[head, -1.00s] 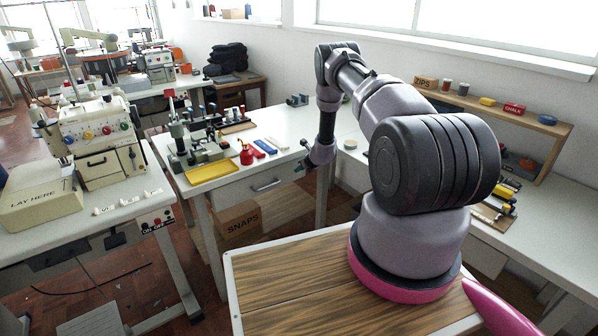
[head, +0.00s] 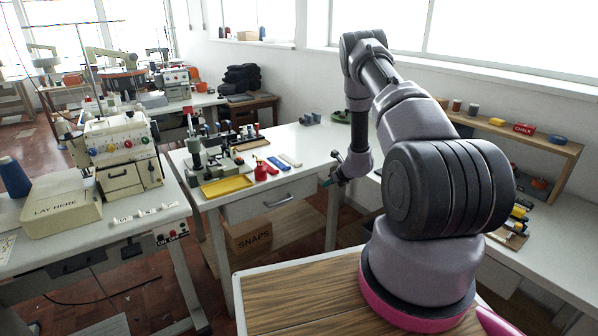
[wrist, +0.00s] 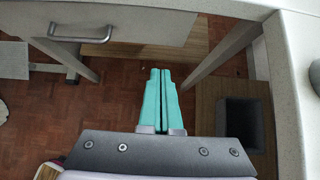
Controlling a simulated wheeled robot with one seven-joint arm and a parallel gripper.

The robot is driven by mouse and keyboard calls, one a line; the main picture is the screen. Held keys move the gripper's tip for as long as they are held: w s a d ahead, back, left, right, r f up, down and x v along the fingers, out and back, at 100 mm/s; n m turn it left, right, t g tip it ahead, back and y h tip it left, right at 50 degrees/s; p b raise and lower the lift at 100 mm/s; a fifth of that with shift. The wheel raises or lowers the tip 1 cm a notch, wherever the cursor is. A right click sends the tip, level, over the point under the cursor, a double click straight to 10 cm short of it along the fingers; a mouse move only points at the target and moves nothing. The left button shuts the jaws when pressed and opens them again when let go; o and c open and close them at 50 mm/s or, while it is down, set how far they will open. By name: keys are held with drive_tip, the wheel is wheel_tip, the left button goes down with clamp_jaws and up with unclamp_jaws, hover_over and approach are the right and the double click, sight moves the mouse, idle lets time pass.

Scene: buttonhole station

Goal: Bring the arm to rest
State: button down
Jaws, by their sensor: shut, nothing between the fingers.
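My arm rises from the pink-ringed base at the right of the head view, bends at a high elbow and hangs its forearm down. My gripper (head: 327,183) is small there, just off the front edge of the white table (head: 308,141). In the wrist view my gripper (wrist: 161,88) shows two teal fingers lying side by side, shut and empty. They are over open floor (wrist: 120,115), beside the table's drawer front (wrist: 130,25), and touch nothing.
The sewing machine (head: 122,155) and the LAY HERE box (head: 62,203) stand on the left table. A SNAPS box (head: 250,235) is below. A shelf (head: 520,136) stands at right.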

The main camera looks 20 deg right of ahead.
drive_tip(key=s+a+r+n+g+y, duration=0.15)
drive_tip(key=a+r+n, duration=0.3)
drive_tip(key=r, duration=0.85)
drive_tip(key=s+a+r+n+y, duration=0.2)
drive_tip(key=s+a+r+n, duration=0.3)
drive_tip(key=r, duration=0.8)
drive_tip(key=s+a+r+n+y, duration=0.1)
drive_tip(key=a+r+n, duration=0.4)
drive_tip(key=r, duration=0.8)
drive_tip(key=s+a+r+n+g+h, duration=0.1)
drive_tip(key=s+a+r+n, duration=0.15)
drive_tip(key=s+r, duration=0.45)
drive_tip(key=s+a+r+n+g, duration=0.15)
drive_tip(key=s+r+n, duration=0.3)
drive_tip(key=s, duration=0.55)
drive_tip(key=s+d+r+n+t+h, duration=0.1)
drive_tip(key=s+n+h, duration=0.1)
drive_tip(key=s, duration=0.6)
drive_tip(key=s+d+r+n+t+h, duration=0.1)
drive_tip(key=s+d+r+n+h, duration=0.1)
drive_tip(key=s+n, duration=0.3)
drive_tip(key=s, duration=0.3)
drive_tip(key=shift+s+r+t, duration=0.15)
drive_tip(key=shift+s+t, duration=0.1)
drive_tip(key=shift+t, duration=0.05)
